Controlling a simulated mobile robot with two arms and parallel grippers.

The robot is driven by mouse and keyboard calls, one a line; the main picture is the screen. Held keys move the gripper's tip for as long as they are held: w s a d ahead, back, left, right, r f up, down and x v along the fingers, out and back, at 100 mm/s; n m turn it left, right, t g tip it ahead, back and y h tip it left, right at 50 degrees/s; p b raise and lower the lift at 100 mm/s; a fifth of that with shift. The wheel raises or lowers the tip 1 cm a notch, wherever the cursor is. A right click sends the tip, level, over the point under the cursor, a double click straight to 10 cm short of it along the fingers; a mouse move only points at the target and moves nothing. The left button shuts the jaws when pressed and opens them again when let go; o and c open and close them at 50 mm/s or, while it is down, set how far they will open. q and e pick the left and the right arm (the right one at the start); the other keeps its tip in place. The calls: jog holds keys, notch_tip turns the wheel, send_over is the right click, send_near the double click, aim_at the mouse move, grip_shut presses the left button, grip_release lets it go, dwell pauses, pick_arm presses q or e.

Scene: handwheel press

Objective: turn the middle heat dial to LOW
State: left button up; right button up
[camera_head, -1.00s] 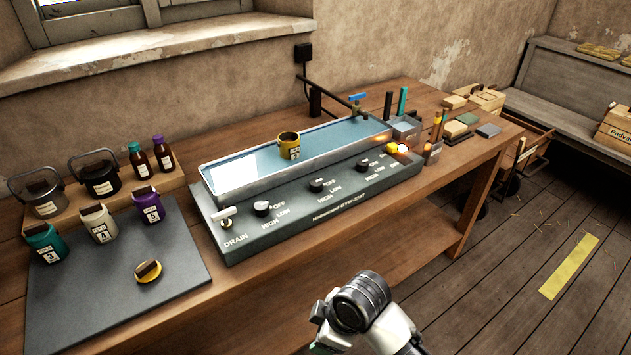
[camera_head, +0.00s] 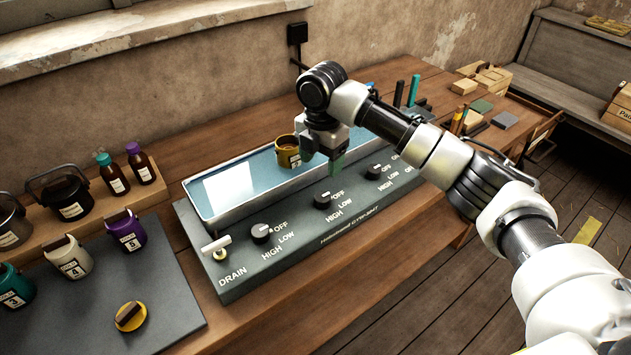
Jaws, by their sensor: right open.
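The middle heat dial (camera_head: 321,201) is a black knob on the sloped grey front panel (camera_head: 300,247). OFF, LOW and HIGH are printed around it. Its white mark appears to point toward OFF. My left gripper is not in view.
A left dial (camera_head: 261,233) and right dial (camera_head: 375,171) flank the middle one. A white-handled drain valve (camera_head: 216,246) sits at the panel's left end. A yellow pot (camera_head: 287,150) stands in the tray (camera_head: 205,223), close beside my gripper. Jars and bottles stand at left.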

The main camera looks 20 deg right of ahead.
aim_at(322, 197)
jog(key=shift+s+f, duration=0.85)
jog(key=shift+s, duration=0.05)
notch_tip(322, 197, down, 3)
jog(key=shift+f+p, duration=0.2)
jog(key=shift+p, duration=0.25)
jog(key=f, duration=0.3)
jog(key=shift+w, duration=0.3)
jog(key=shift+s+f, duration=0.1)
jog(key=shift+f, duration=0.85)
jog(key=c, duration=0.9)
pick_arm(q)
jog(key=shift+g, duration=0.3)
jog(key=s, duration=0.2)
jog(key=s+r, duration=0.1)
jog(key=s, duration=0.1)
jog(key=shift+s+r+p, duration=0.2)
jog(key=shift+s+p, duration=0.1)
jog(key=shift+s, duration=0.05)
pick_arm(e)
jog(key=shift+c, duration=0.2)
